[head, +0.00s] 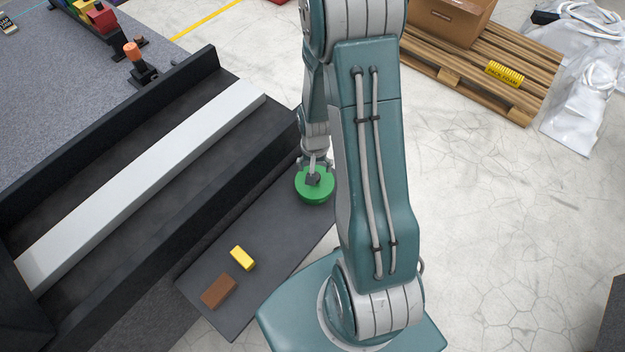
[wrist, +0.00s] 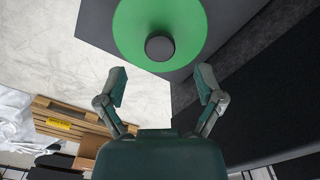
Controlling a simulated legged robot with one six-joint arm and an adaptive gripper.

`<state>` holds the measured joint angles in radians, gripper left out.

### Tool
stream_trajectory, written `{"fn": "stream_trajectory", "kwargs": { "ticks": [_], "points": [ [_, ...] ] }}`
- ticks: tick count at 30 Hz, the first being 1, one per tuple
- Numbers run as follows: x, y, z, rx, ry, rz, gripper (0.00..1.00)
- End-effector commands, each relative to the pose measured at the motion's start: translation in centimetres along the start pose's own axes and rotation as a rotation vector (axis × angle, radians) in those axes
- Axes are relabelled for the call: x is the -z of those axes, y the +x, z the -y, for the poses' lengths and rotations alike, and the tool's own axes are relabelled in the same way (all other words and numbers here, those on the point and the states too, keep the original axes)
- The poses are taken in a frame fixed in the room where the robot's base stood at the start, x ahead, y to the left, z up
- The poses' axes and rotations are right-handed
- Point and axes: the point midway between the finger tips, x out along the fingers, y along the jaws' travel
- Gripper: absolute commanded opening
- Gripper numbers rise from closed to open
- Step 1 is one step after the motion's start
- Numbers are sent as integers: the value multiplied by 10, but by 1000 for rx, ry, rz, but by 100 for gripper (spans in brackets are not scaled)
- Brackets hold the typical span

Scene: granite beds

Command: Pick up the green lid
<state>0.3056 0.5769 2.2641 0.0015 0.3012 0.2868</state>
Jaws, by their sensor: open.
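The green lid (head: 313,190) is a round green disc with a dark knob. It lies on a dark grey board (head: 205,290), near the board's far end. In the wrist view the lid (wrist: 135,30) is at the top, cut by the frame edge, with its dark round knob (wrist: 160,47) facing the camera. My gripper (head: 314,168) is just over the lid in the head view. In the wrist view my gripper (wrist: 160,82) is open, its two fingers apart and empty, with the knob beyond the gap between the fingertips. Whether a finger touches the lid I cannot tell.
A yellow block (head: 242,258) and a brown block (head: 218,291) lie at the board's near end. A black-walled trough with a pale bar (head: 140,180) runs along its left. A wooden pallet (head: 480,75) with a cardboard box (head: 447,20) is at upper right.

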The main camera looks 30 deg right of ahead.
Motion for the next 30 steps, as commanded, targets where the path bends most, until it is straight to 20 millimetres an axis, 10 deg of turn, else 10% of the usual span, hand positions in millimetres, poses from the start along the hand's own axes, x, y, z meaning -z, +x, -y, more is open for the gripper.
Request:
{"fn": "stream_trajectory", "kwargs": {
  "ticks": [23, 30],
  "points": [
    [2, 56, 4, 0, 0, -2, 86],
    [2, 56, 4, 0, 0, -1, 4]
  ]
}}
